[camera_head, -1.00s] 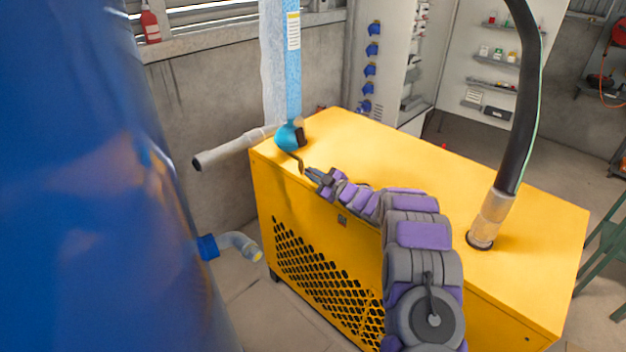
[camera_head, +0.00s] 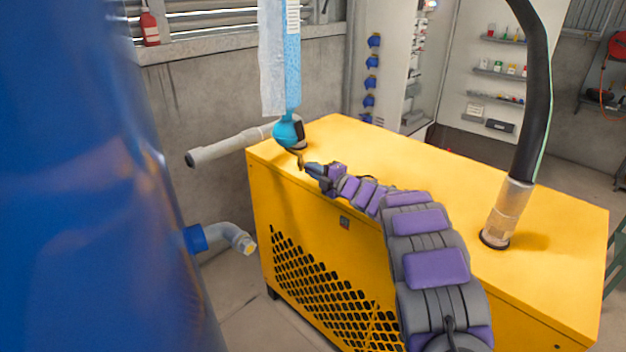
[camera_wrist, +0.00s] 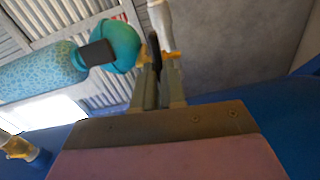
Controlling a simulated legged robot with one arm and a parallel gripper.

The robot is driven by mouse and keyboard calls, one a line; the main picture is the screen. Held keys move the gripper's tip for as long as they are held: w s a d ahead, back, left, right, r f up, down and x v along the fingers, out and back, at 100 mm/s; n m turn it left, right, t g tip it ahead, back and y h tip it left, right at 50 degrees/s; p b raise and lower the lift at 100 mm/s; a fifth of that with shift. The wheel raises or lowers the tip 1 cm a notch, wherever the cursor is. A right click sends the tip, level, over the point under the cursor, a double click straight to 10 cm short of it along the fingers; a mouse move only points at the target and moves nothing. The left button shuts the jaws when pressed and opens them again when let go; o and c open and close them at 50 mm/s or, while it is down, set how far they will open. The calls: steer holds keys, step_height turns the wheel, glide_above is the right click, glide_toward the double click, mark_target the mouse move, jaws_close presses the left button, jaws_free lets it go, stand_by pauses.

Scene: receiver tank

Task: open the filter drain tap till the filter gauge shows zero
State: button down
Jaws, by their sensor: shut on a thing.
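The filter (camera_head: 291,85) is a light blue patterned column with a teal bowl (camera_head: 288,134) at its lower end, above the back left corner of the yellow cabinet. A small brass drain tap (camera_head: 300,160) hangs under the bowl. My gripper (camera_head: 310,167) is at the tap, with its fingers closed on it. In the wrist view the teal bowl (camera_wrist: 118,45) is just beyond the fingers, and brass of the tap (camera_wrist: 172,55) shows at the fingertips (camera_wrist: 158,62). A dark block on the bowl's side may be the gauge; its face cannot be read.
The yellow cabinet (camera_head: 420,190) stands below my arm. A black hose (camera_head: 535,110) rises from its top at right. A grey pipe (camera_head: 225,147) sticks out left of the bowl. The large blue tank (camera_head: 80,200) with an outlet elbow (camera_head: 235,238) fills the left.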

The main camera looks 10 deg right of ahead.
steer(key=shift+f+n+b, duration=0.2)
steer(key=shift+n+b, duration=0.3)
steer(key=shift+b, duration=0.05)
steer(key=c, duration=1.2)
jaws_free()
steer(key=shift+r, duration=0.1)
steer(key=p+v, duration=0.2)
steer(key=v, duration=1.5)
steer(key=shift+s, duration=0.2)
steer(key=shift+w+r, duration=0.1)
